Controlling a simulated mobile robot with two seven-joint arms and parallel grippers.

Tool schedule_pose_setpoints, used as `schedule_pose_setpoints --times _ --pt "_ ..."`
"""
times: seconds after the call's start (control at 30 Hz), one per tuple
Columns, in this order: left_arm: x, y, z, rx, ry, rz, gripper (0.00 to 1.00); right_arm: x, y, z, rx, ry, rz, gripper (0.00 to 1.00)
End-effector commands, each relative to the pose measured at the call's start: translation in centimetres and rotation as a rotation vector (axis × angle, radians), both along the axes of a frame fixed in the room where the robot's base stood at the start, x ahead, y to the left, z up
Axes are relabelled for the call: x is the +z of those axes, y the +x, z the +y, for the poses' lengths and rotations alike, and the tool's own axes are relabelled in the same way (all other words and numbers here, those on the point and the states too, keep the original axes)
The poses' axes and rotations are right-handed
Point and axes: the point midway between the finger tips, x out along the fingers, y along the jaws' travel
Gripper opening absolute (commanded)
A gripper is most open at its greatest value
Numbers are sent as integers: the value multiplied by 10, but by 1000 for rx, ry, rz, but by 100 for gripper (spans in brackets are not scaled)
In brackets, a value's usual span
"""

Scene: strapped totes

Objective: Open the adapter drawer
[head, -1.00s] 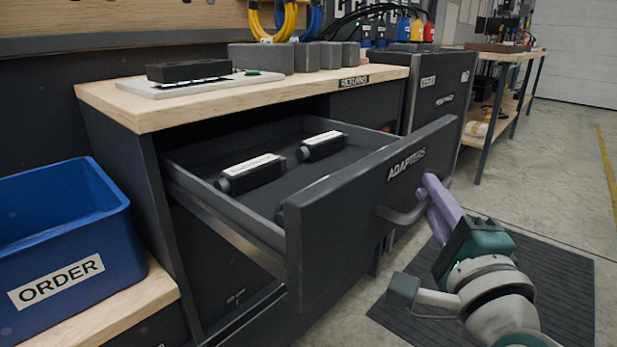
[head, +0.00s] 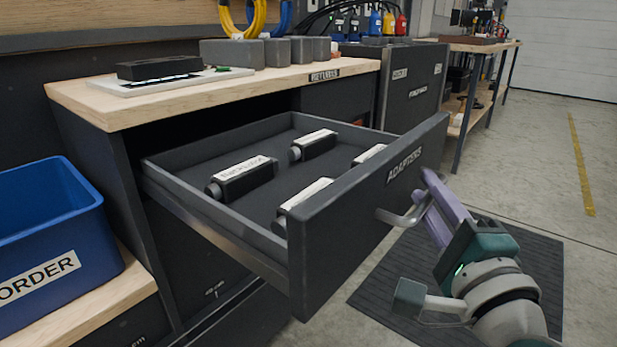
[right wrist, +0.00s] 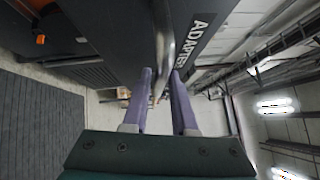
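The adapter drawer (head: 345,225), dark grey with an "ADAPTERS" label on its front, stands well out of the workbench in the head view. Several black adapters with white labels, such as one near the left wall (head: 243,180), lie inside it. My right gripper (head: 428,188) is at the drawer's bar handle (head: 402,217). The fingers' exact contact with the bar is hard to see. My left gripper is not in view.
A blue "ORDER" tote (head: 50,245) stands on a wooden ledge at the left. The bench top (head: 130,108) above the drawer holds a black device on a white plate and grey blocks. A dark ribbed mat (head: 540,270) lies on the floor beneath my right arm.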

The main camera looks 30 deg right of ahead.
Motion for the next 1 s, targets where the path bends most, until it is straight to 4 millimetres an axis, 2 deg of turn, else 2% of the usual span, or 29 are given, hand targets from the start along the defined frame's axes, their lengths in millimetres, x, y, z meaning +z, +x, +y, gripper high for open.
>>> schedule_pose_setpoints --times 0.03,0.13,0.47,0.57,0.8,1.0 --pt "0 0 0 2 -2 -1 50 0 0 0 0 0 0 33" --pt "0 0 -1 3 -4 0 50 0 0 0 0 0 1 44" --pt "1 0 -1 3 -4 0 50 -2 -5 2 0 1 4 45" --pt "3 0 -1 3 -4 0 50 -4 -18 8 2 1 6 45" --pt "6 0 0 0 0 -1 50 -11 -63 27 1 2 7 45" --pt "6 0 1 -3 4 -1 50 -13 -86 37 0 1 3 45"
